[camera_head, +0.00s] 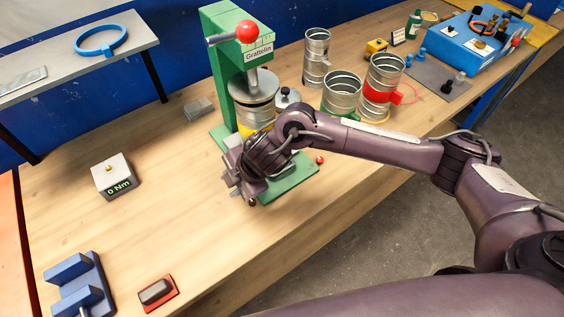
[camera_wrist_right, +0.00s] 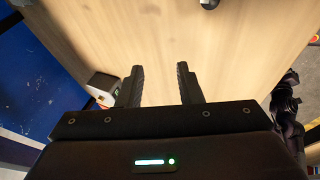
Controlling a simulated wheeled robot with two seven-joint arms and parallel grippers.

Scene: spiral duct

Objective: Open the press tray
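The green press (camera_head: 230,75), labelled Grattelin and with a red ball on its lever, stands on the bench. A metal cylinder (camera_head: 254,103) with a yellow band below sits under its ram. Its green base plate (camera_head: 293,184) sticks out at the front, partly hidden by my right arm; I cannot tell which part is the tray. My right gripper (camera_head: 240,188) is in front of the press, over the plate's left front edge; contact cannot be told. In the right wrist view its two dark fingers (camera_wrist_right: 161,86) are apart with only bench between them. My left gripper is not in view.
A torque display box (camera_head: 112,176) stands left of the press; several metal duct pieces (camera_head: 341,94) stand right of it. A blue fixture (camera_head: 78,287) and a red-based block (camera_head: 158,293) are near the front edge. The bench between is clear.

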